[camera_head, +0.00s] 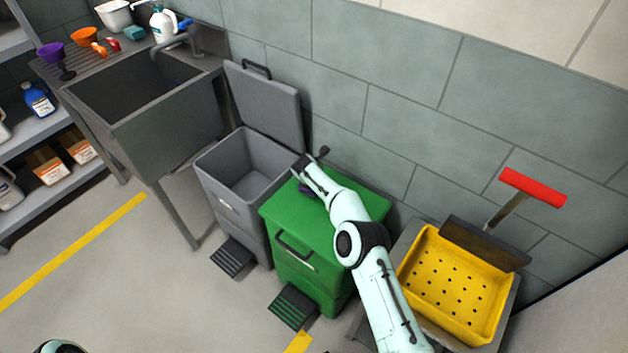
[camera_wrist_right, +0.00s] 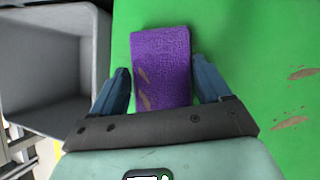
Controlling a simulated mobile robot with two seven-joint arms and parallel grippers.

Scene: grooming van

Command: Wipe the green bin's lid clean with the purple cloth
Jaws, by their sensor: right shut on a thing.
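The green bin (camera_head: 290,230) stands with its lid (camera_wrist_right: 245,60) closed. My right gripper (camera_head: 308,182) is over the back left part of the lid, shut on the purple cloth (camera_wrist_right: 160,50). The cloth lies between the two fingers, against or just above the lid; I cannot tell which. It has brown smears on it. In the wrist view, brown dirt marks (camera_wrist_right: 290,122) show on the lid to the right of the cloth. In the head view my right arm hides part of the lid. My left gripper is not in view.
A grey bin (camera_head: 225,205) with its lid raised stands left of the green bin. A yellow mop bucket (camera_head: 455,290) with a red handle (camera_head: 533,187) is to the right. A tiled wall is behind. A sink (camera_head: 150,95) and shelves are at the left. Pedals stick out in front of both bins.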

